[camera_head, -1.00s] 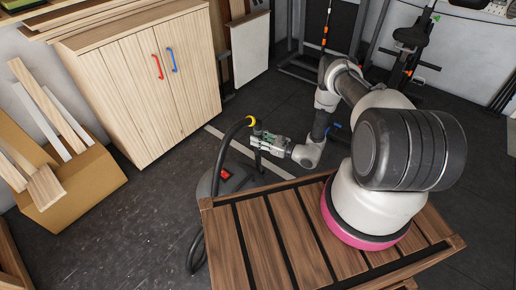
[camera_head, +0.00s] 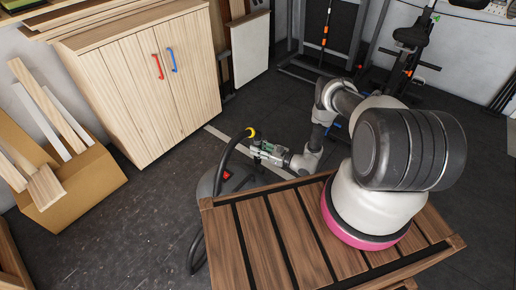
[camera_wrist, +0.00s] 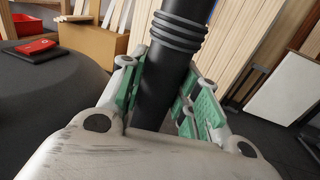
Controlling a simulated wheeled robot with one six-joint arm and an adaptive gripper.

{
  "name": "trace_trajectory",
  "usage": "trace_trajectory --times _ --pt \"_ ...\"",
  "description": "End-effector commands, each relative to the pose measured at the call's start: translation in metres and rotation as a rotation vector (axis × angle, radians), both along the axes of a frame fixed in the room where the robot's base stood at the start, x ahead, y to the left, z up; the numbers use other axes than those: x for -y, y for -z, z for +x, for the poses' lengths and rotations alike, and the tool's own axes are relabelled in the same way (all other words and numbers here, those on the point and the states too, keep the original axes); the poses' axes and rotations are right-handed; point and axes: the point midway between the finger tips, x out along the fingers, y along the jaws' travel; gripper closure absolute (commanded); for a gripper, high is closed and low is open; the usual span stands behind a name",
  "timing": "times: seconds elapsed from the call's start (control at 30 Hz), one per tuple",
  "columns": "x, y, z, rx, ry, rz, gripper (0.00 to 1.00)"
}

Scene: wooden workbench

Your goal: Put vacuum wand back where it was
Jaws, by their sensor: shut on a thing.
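The vacuum wand (camera_wrist: 168,75) is a black tube with a ribbed collar, upright and slightly tilted in the wrist view. My gripper (camera_wrist: 170,100) is shut on it, with green pads on both sides. In the head view my gripper (camera_head: 256,150) is just beyond the front left edge of the slatted bench. The wand's yellow-ringed hose end (camera_head: 251,132) shows above it. The grey vacuum body (camera_head: 208,186) with a red switch (camera_head: 227,175) stands on the floor beside the bench. The wand's lower end is hidden.
The slatted wooden bench (camera_head: 262,243) is under my base. A wooden cabinet (camera_head: 140,90) with red and blue handles stands at the back left. A cardboard box (camera_head: 92,182) with planks is at the left. Dark floor (camera_head: 130,225) between them is free.

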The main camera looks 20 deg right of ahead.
Motion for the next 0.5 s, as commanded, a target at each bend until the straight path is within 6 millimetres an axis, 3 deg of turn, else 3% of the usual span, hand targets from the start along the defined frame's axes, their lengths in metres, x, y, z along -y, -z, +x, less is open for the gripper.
trace_trajectory --times 0.03,0.13,0.17,0.5 --pt "-0.0001 0.0012 -0.0002 0.0 0.0 0.0 0.66" --pt "-0.0001 0.0008 -0.0001 0.0 0.0 0.0 0.48" --pt "-0.0001 0.0008 -0.0001 0.0 0.0 0.0 0.47" --pt "0.0001 -0.002 0.0002 0.0 0.0 0.0 0.47"
